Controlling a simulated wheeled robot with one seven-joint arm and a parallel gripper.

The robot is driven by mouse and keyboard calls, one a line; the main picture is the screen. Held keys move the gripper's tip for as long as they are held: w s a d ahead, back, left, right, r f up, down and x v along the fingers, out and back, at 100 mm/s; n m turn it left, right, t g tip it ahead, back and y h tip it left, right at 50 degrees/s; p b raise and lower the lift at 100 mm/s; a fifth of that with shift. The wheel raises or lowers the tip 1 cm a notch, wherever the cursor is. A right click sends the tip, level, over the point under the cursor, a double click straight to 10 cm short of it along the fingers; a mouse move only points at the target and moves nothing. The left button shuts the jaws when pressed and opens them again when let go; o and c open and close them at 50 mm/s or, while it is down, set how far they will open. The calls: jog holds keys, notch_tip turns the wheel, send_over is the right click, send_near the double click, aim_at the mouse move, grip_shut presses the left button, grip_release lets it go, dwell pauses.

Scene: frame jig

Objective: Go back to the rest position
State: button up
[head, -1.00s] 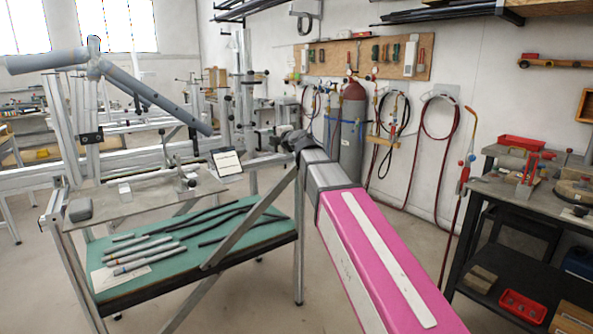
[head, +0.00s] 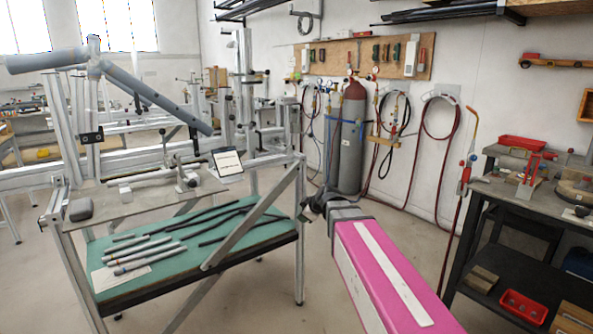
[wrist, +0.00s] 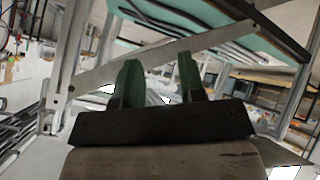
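My gripper shows in the wrist view (wrist: 155,82) with its two green fingers apart and nothing between them. In the head view the end of my pink and grey arm is low, right of the frame jig; the gripper itself is mostly hidden there. The frame jig (head: 155,192) stands at the left, with grey tubes (head: 150,95) clamped on top. The jig's right leg and diagonal brace (head: 250,222) are close to my arm's end. They also cross behind the fingers in the wrist view.
A green shelf (head: 215,250) under the jig holds several tubes. A dark workbench (head: 470,205) with red trays stands at the right. Gas cylinders (head: 350,140) stand against the back wall. Floor is clear between the jig and the workbench.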

jog(key=s+d+f+m+g+h, duration=0.5)
jog(key=s+d+f+m+g, duration=0.2)
jog(key=s+d+f+m, duration=0.7)
jog(key=s+d+f, duration=0.2)
jog(key=s+f, duration=0.3)
jog(key=f, duration=0.1)
jog(key=shift+s+h, duration=0.3)
jog(key=shift+s, duration=0.05)
jog(key=shift+a, duration=0.1)
